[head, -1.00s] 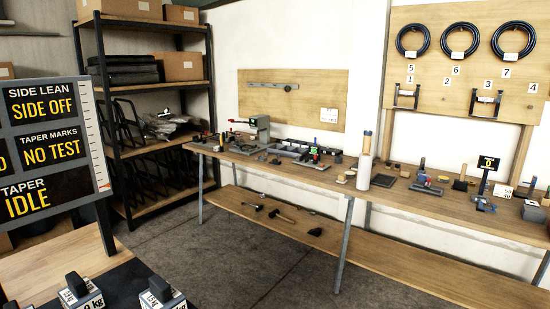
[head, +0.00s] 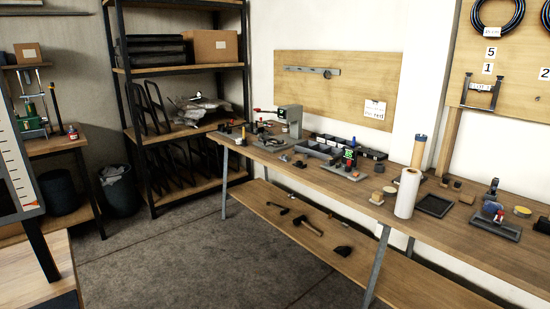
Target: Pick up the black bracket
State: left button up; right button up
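Neither of my grippers is in view. Several dark bent-tube frames stand on the dark shelf rack (head: 247,60), some on a middle board (head: 150,108) and some lower down (head: 185,170). A dark U-shaped bracket (head: 482,92) is fixed to the wooden wall board at the right. I cannot tell which of these, if any, is the black bracket. Small dark parts lie on the long workbench, too small to identify for certain.
The long wooden workbench (head: 330,180) runs along the right wall, with a lower shelf (head: 285,220) holding hammers. A white paper roll (head: 407,193) stands on it. A dark bin (head: 121,190) is left of the rack. Grey floor (head: 190,255) lies open in the middle.

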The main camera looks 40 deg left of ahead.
aim_at(299, 164)
jog(key=i+j+u, duration=0.25)
jog(key=i+u, duration=0.25)
jog(key=i+j+u, duration=0.1)
jog(key=i+u, duration=0.35)
jog(key=i+j, duration=0.3)
jog(key=i, duration=0.2)
jog(key=i+j+z, duration=0.1)
jog(key=i+j, duration=0.25)
jog(key=i, duration=0.15)
